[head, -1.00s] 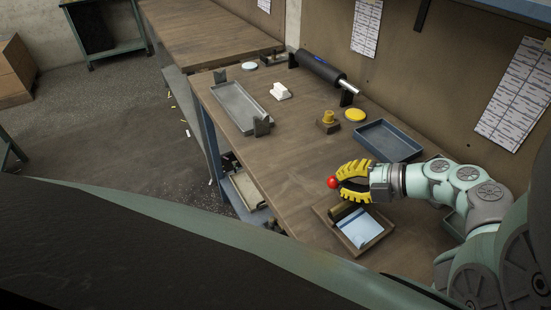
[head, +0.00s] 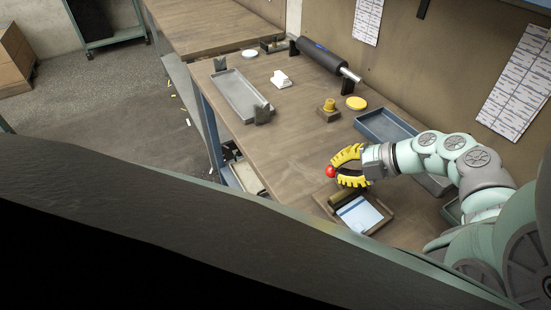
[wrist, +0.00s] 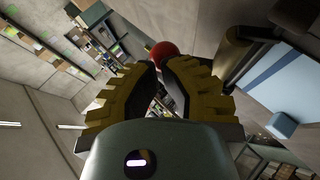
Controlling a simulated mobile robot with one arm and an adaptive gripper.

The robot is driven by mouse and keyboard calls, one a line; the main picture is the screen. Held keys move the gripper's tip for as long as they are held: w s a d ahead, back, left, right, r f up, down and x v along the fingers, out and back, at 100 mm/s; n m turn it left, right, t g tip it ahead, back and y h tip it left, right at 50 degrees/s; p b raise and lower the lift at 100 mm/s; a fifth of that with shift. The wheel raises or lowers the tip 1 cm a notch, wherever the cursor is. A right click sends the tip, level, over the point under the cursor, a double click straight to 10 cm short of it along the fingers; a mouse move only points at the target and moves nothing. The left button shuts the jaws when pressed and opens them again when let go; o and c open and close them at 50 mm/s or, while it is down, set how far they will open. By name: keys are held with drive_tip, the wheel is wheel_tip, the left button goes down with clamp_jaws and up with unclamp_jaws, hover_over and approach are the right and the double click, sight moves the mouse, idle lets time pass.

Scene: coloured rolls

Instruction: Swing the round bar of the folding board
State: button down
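The folding board (head: 384,231) is a wooden frame with a pale blue and white sheet (head: 360,216) and a dark, brass-toned round bar (head: 345,199) along one side. The bar (wrist: 236,48) and sheet (wrist: 272,72) also show at the right of the wrist view. A red ball knob (head: 331,172) stands by the bar; its link to the bar is hidden. My gripper (head: 336,170) has its yellow ribbed fingers bowed, tips at the knob. In the wrist view the narrowed fingertips (wrist: 161,66) overlap the lower part of the knob (wrist: 164,52); the gripper appears shut on it.
A blue-grey tray (head: 373,128) lies behind the gripper. Farther off are a yellow disc (head: 356,103), a yellow knob on a block (head: 329,106), a white block (head: 281,78), a grey trough (head: 236,95) and a dark roller (head: 320,58). The bench's middle (head: 275,140) is clear.

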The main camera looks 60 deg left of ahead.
sight(333, 170)
drive_tip(key=shift+s+a+f+h, duration=0.1)
drive_tip(key=shift+a+f+h, duration=0.15)
drive_tip(key=shift+a+h, duration=0.05)
drive_tip(key=a+f+b, duration=0.1)
drive_tip(key=f+b, duration=0.1)
drive_tip(key=b, duration=0.3)
drive_tip(key=shift+a+f, duration=0.2)
drive_tip(key=shift+a, duration=0.2)
drive_tip(key=shift+f, duration=0.1)
drive_tip(key=shift+f+b, duration=0.1)
drive_tip(key=shift+b, duration=0.2)
drive_tip(key=shift+w+d+r+p, duration=0.15)
drive_tip(key=shift+w+r+p, duration=0.15)
drive_tip(key=shift+r, duration=0.15)
drive_tip(key=w+d+r, duration=0.4)
drive_tip(key=w+r, duration=0.2)
drive_tip(key=r, duration=0.5)
